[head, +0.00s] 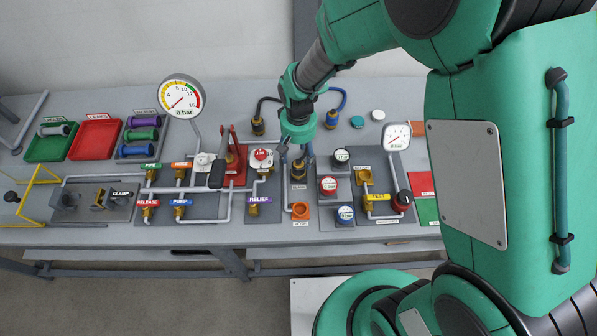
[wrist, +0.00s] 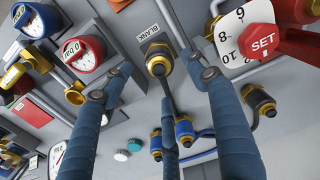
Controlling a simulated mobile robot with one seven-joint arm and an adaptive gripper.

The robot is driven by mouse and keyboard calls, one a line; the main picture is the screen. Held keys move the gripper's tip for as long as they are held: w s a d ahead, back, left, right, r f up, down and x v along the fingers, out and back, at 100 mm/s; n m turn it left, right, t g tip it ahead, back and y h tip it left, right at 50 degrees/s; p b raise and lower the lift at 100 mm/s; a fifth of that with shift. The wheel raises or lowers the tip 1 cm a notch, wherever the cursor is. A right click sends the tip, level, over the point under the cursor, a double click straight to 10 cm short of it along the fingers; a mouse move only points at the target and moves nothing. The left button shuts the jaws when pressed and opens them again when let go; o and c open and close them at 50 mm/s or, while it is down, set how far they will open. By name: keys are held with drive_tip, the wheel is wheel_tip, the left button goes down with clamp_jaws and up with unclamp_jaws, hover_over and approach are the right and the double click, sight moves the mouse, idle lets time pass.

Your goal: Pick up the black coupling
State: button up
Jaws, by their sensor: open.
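A black coupling with brass rings (wrist: 258,100) lies at the right of the wrist view, outside my fingers. In the head view, a coupling on a black hose (head: 258,125) is left of my gripper, but its colour is hard to read. Another black and brass fitting (wrist: 158,58) sits by the BLANK label, between and beyond my fingers. It also shows in the head view (head: 298,170), below my gripper. My gripper (head: 298,154) is open, pointing down over this area. In the wrist view its blue-grey fingers (wrist: 160,85) are spread, with nothing held.
Blue-banded couplings (wrist: 155,141) are near the wrist view's middle. A red SET knob (wrist: 264,41) is close to the right finger. Gauges (head: 181,98) and (head: 397,136), coloured valves and a red lever (head: 228,148) crowd the skid. Caps (head: 357,121) lie behind on bare bench.

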sight(298, 160)
drive_tip(key=shift+s+f+b, duration=0.1)
drive_tip(key=shift+f+b, duration=0.3)
drive_tip(key=shift+f, duration=2.2)
drive_tip(key=c, duration=1.4)
drive_tip(key=shift+r, duration=0.2)
drive_tip(key=shift+r, duration=0.55)
wheel_tip(298, 160, up, 2)
drive_tip(key=shift+r+p, duration=0.1)
drive_tip(key=shift+p, duration=0.25)
drive_tip(key=s+d, duration=0.2)
drive_tip(key=s, duration=0.5)
drive_tip(key=s+d+r+p, duration=0.1)
drive_tip(key=s+d, duration=0.2)
drive_tip(key=s, duration=0.5)
drive_tip(key=shift+d+r, duration=0.15)
drive_tip(key=shift+r, duration=0.05)
